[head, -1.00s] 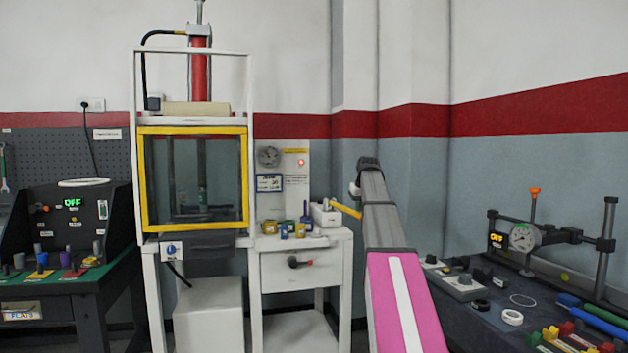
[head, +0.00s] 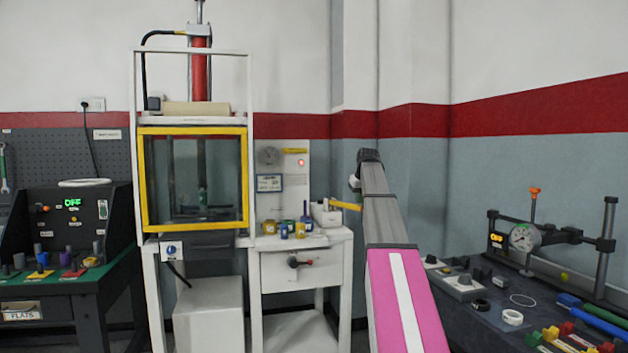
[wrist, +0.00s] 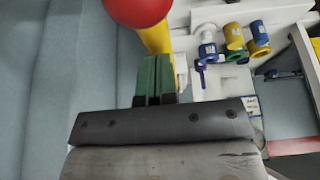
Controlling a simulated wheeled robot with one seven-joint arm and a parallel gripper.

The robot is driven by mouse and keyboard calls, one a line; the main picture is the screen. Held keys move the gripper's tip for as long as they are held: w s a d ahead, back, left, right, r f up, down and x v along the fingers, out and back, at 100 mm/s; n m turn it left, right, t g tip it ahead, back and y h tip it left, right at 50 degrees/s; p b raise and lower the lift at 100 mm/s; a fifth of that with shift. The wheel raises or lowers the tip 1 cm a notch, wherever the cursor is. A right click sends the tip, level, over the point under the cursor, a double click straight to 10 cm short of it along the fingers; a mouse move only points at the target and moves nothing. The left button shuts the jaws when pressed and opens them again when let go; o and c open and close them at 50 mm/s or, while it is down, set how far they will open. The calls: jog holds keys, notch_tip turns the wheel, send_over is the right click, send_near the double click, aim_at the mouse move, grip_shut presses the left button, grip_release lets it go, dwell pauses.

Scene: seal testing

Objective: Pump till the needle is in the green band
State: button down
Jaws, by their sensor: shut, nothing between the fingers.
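The pump (head: 325,213) is a white block on the right of the white bench, with a yellow lever (head: 346,206) pointing right, nearly level. In the wrist view the yellow lever (wrist: 158,38) ends in a red ball knob (wrist: 137,8). My gripper (wrist: 154,62) is shut and empty, its green fingers together beside the lever just below the knob. I cannot tell whether they touch it. In the head view my arm hides the fingers and knob. A round gauge (head: 268,156) hangs on the white panel behind the pump; its needle and band are too small to read.
Blue and yellow fittings (head: 285,230) stand left of the pump. A red lamp (head: 301,162) glows beside the gauge. A yellow-framed press (head: 148,185) stands further left.

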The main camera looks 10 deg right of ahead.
aim_at(360, 210)
jog(key=shift+f, duration=2.4)
jog(key=r, duration=0.7)
jog(key=shift+w+r, duration=0.2)
jog(key=s+v, duration=0.1)
jog(key=v, duration=0.7)
jog(key=shift+f, duration=0.1)
